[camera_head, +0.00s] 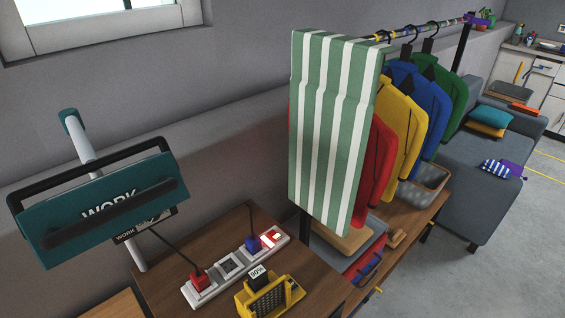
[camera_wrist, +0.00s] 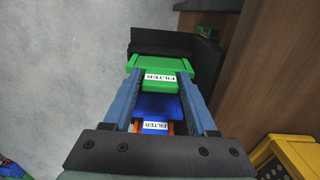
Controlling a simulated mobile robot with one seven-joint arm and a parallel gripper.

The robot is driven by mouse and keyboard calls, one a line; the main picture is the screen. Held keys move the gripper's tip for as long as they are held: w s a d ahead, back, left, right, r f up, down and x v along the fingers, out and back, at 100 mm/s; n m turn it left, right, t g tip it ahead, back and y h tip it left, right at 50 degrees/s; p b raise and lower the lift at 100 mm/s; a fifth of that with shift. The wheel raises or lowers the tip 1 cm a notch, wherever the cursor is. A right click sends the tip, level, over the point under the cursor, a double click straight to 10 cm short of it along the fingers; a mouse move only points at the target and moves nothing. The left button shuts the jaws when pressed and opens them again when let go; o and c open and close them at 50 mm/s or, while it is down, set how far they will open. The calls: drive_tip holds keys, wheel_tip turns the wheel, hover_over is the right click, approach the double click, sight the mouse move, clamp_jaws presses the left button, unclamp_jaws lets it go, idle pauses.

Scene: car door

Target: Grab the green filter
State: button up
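The green filter (camera_wrist: 160,64) shows in the wrist view, a wide green piece with a narrower tab bearing a white FILTER label. It sits against a black housing. My gripper (camera_wrist: 163,77) has its two blue-grey fingers spread apart, one on each side of the labelled tab. Gaps show between the fingers and the tab, though contact at the tips is hard to judge. A blue filter (camera_wrist: 157,105) with its own FILTER label shows lower between the fingers, with orange parts beside it. The head view shows neither filter nor my gripper.
The black housing (camera_wrist: 203,55) stands close around the green filter, with brown wooden panels (camera_wrist: 245,85) to the right. A yellow object (camera_wrist: 292,157) is at the lower right. The head view shows a clothes rack and wooden table (camera_head: 190,245).

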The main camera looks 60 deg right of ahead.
clamp_jaws()
drive_tip(key=shift+r, duration=0.1)
